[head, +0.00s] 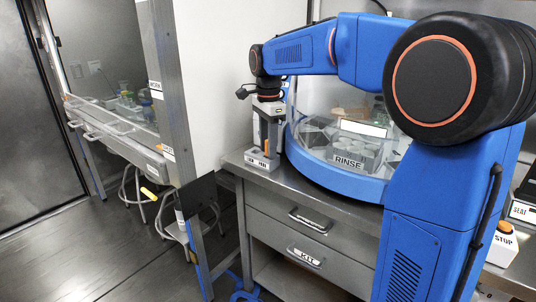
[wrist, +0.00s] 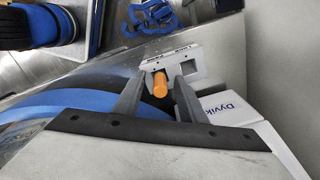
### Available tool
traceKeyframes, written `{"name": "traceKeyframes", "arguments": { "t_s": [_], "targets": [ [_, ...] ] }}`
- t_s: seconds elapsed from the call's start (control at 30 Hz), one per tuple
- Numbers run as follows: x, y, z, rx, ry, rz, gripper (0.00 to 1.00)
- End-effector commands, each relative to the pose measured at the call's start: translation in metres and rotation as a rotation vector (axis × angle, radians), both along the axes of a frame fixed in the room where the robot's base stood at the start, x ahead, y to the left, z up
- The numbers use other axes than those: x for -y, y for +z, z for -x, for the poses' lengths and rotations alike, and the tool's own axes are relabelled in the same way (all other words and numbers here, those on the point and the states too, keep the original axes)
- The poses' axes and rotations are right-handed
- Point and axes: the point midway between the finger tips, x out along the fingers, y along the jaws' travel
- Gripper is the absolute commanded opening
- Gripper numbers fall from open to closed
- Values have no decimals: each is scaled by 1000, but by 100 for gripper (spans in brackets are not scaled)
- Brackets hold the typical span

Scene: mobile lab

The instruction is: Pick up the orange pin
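The orange pin (wrist: 160,84) stands in a white block (wrist: 190,55) that has a square opening beside it. In the head view the pin (head: 266,147) shows as a small orange bit above the labelled block (head: 262,161) at the counter's left corner. My gripper (wrist: 160,78) points down over the block, with one grey finger on each side of the pin. Gaps show between the pin and both fingers, so the gripper is open and not holding it. In the head view my gripper (head: 269,139) partly hides the pin.
A blue-rimmed, clear-walled round enclosure with a RINSE rack (head: 352,157) stands close to the right of the block. A white box (wrist: 228,108) lies close to the right finger. A white wall (head: 215,75) rises behind. Drawers (head: 307,220) are below the counter.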

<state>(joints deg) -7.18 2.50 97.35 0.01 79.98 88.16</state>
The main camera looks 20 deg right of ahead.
Motion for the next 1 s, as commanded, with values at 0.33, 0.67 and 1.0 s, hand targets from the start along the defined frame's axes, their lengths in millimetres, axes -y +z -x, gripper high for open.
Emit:
{"name": "traceKeyframes", "arguments": {
  "t_s": [0.33,0.67,1.0],
  "targets": [
    [0,0,0,0,0,0,0],
    [0,8,-1,2,0,0,0],
    [0,67,-1,3,0,0,0]
  ]
}}
